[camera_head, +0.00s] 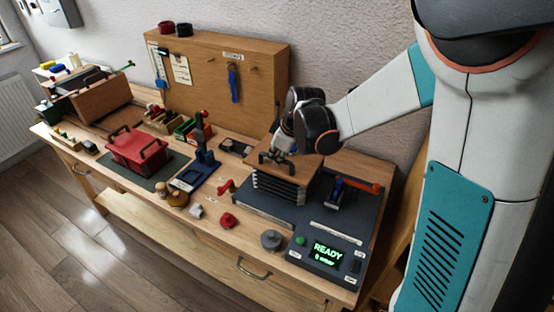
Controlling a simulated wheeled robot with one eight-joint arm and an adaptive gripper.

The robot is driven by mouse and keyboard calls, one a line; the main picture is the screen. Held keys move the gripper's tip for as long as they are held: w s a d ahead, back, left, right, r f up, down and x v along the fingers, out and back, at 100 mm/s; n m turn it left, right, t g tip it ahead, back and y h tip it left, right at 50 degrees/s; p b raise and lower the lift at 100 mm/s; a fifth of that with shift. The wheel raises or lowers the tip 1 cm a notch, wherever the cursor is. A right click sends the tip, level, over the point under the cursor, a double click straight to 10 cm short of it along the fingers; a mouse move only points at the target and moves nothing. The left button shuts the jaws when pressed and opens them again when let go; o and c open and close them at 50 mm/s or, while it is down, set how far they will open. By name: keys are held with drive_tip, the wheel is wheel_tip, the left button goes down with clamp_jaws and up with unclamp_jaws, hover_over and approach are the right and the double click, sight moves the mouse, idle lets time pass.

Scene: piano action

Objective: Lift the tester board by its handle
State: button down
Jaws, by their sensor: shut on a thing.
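The tester board (306,165) is a flat wooden board above a stack of dark and light layers (277,186) at the right part of the bench. A dark handle (268,160) stands on the board's left side. My gripper (277,156) reaches down over the board and is shut on the handle. The wrist and fingers cover part of the handle and the board's back edge. I cannot tell whether the board is apart from what is under it.
The tester base (325,239) has a green "READY" display (328,250). A lever with an orange end (365,186) stands right of the board. A blue stand (205,159), a red case (137,148) and small parts lie to the left. A wooden panel (210,60) rises behind.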

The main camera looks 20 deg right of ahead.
wheel_tip(320, 180, up, 6)
drive_tip(key=p, duration=0.3)
drive_tip(key=shift+r, duration=0.25)
drive_tip(key=c, duration=1.6)
unclamp_jaws()
drive_tip(key=shift+c, duration=0.2)
drive_tip(key=v, duration=1.2)
drive_tip(key=shift+s, duration=0.15)
